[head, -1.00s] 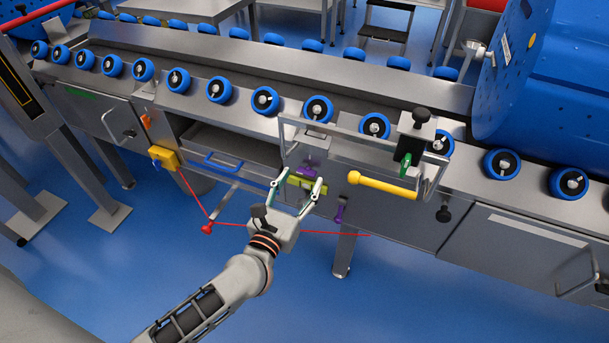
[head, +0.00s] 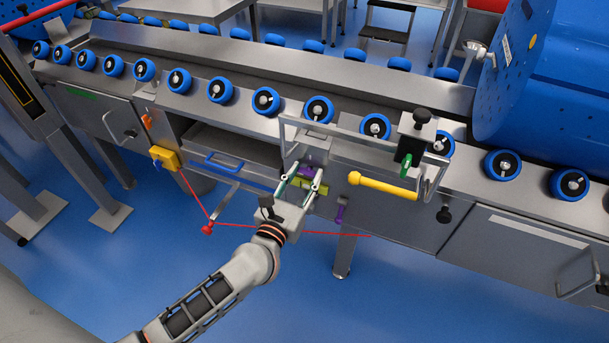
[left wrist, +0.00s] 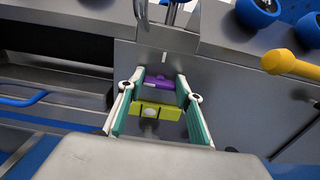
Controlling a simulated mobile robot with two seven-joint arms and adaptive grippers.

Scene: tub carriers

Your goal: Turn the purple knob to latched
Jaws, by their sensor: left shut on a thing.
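The purple knob (head: 307,171) sits on the front of the steel machine, below the upright metal bracket. It shows between my fingertips in the left wrist view (left wrist: 160,82). My left gripper (head: 306,174) is shut on the purple knob, its two teal-padded fingers on either side. A yellow-green block (head: 312,187) with a pale round spot shows just below the knob. In the left wrist view the block (left wrist: 158,110) lies across the gap between the fingers; whether they touch it I cannot tell. The fingers hide part of the knob. My right gripper is not in view.
A yellow handle (head: 382,185) and a green knob (head: 405,166) are at the right. A purple handle (head: 340,212) hangs lower right. A blue handle (head: 222,163), a yellow box (head: 164,158) and a red cord (head: 193,195) lie left. Blue rollers line the conveyor above.

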